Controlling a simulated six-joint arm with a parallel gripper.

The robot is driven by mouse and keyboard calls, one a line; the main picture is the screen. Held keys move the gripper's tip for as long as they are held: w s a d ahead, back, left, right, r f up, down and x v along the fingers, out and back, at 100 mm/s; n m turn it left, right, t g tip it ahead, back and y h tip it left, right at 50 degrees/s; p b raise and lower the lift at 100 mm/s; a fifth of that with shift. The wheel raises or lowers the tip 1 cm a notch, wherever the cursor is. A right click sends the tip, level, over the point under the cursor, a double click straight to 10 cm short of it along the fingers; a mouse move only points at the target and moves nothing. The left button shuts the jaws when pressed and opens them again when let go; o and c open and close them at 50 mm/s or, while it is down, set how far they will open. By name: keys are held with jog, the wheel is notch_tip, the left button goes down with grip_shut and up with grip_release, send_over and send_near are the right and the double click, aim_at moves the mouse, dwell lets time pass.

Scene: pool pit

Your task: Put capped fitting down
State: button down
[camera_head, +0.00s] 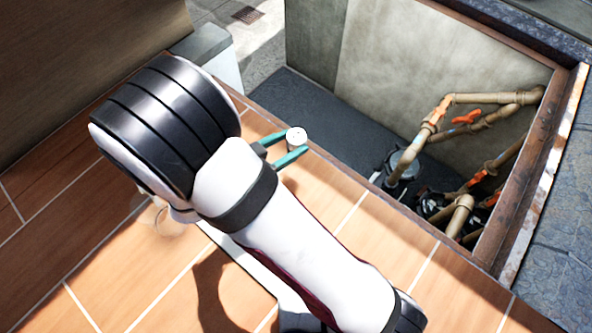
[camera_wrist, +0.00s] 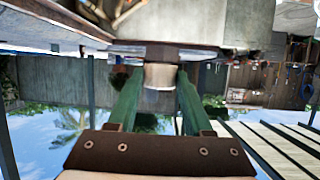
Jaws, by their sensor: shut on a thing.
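The capped fitting (camera_head: 296,136) is a small pale cylinder with a white round top. It sits between the green fingertips of my gripper (camera_head: 283,146), at the pit-side edge of the orange tiled floor (camera_head: 330,190). My gripper is shut on it. In the wrist view the fitting (camera_wrist: 159,76) shows as a short cream and metallic cylinder between the two green fingers of my gripper (camera_wrist: 160,84). Whether the fitting's underside touches the tile is hidden.
The open pit (camera_head: 330,108) lies just beyond the tile edge. Inside it, tan pipes with orange valve handles (camera_head: 468,117) and a dark pump (camera_head: 402,162) stand at the right. A rusty frame (camera_head: 525,175) borders the right side. Tiles at the lower right are clear.

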notch_tip(320, 180, down, 11)
jog(key=shift+f, duration=0.2)
jog(key=shift+f, duration=0.1)
jog(key=shift+c, duration=1.6)
grip_release()
jog(key=v, duration=1.2)
jog(key=shift+r, duration=0.2)
